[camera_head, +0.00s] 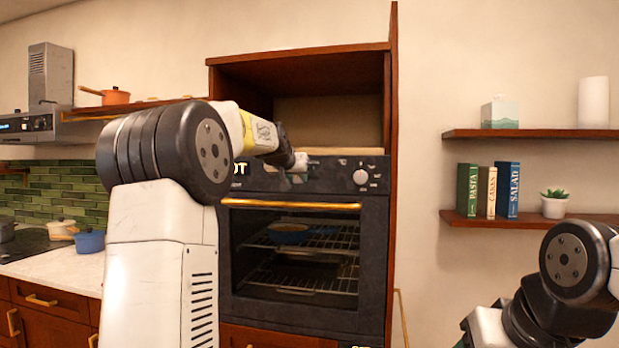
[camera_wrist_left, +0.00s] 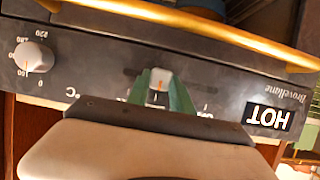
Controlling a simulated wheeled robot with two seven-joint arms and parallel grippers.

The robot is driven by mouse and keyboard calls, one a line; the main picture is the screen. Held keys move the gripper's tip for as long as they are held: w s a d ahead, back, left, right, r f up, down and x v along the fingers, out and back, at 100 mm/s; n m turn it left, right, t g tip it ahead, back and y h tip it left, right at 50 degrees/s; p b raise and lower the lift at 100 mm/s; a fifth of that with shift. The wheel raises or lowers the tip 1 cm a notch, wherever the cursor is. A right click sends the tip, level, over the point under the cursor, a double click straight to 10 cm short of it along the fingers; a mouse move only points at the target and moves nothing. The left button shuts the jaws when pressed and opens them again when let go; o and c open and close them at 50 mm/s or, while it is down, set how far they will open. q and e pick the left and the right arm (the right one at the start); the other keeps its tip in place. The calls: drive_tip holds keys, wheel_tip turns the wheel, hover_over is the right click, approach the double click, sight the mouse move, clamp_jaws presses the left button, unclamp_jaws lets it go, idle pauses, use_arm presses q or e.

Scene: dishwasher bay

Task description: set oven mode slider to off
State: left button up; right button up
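The oven (camera_head: 375,240) has a dark control panel with a round white temperature knob (camera_head: 361,177). In the left wrist view the panel is upside down. The small white mode slider (camera_wrist_left: 160,78) shows there with an orange mark, between the two green fingers of my left gripper (camera_wrist_left: 160,86). The fingers are apart, one on each side of the slider; I cannot tell if they touch it. The panel labels near the slider are partly hidden by the fingers and palm.
A lit HOT display (camera_wrist_left: 268,116) sits beside the gripper on the panel. A gold handle bar (camera_head: 290,205) crosses the oven door, which is shut. A pan (camera_head: 289,232) stands on a rack inside. My right arm is at the lower right, its gripper out of sight.

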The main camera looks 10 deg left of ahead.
use_arm(q)
clamp_jaws()
